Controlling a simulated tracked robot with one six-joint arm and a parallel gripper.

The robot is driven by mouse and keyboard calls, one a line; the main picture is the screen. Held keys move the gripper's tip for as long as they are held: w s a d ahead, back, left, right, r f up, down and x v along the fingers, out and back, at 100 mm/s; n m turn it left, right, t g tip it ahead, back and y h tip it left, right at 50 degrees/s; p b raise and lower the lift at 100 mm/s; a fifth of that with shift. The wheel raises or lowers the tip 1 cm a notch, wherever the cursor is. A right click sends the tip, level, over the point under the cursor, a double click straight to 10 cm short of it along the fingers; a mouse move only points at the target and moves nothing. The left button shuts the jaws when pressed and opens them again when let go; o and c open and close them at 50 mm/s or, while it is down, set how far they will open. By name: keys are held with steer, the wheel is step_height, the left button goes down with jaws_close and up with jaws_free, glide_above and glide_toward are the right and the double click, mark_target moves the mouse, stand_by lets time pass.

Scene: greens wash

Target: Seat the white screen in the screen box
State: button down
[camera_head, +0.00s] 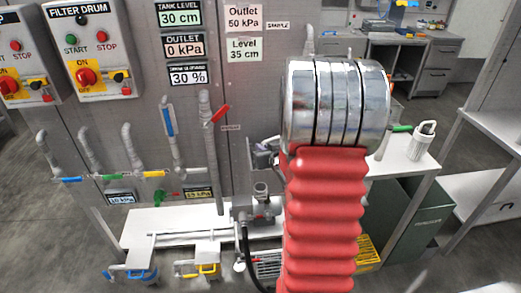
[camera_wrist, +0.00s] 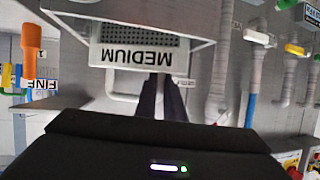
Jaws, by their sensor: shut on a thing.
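In the wrist view, which looks upside down, a white-framed screen (camera_wrist: 110,55) with grey mesh and a MEDIUM label is straight ahead of my gripper (camera_wrist: 163,80). The two dark fingers are close together at its labelled edge, shut on it. The grip point itself is too small to see well. A pale, wide ledge (camera_wrist: 75,12) lies behind the screen; I cannot tell whether it is part of the screen box, or whether the screen touches it. In the head view my gripper and the screen are hidden behind my arm.
Pipes with coloured valve handles (camera_head: 155,174) run along the panel at left. An orange cylinder (camera_wrist: 30,48) and a FINE label (camera_wrist: 45,86) show at the left of the wrist view.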

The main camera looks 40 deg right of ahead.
steer(key=c, duration=1.9)
jaws_free()
steer(key=shift+f, duration=0.1)
steer(key=shift+o, duration=0.2)
steer(key=shift+s+r, duration=0.2)
steer(key=shift+r, duration=0.05)
steer(key=v, duration=1.1)
steer(key=shift+s+a, duration=0.2)
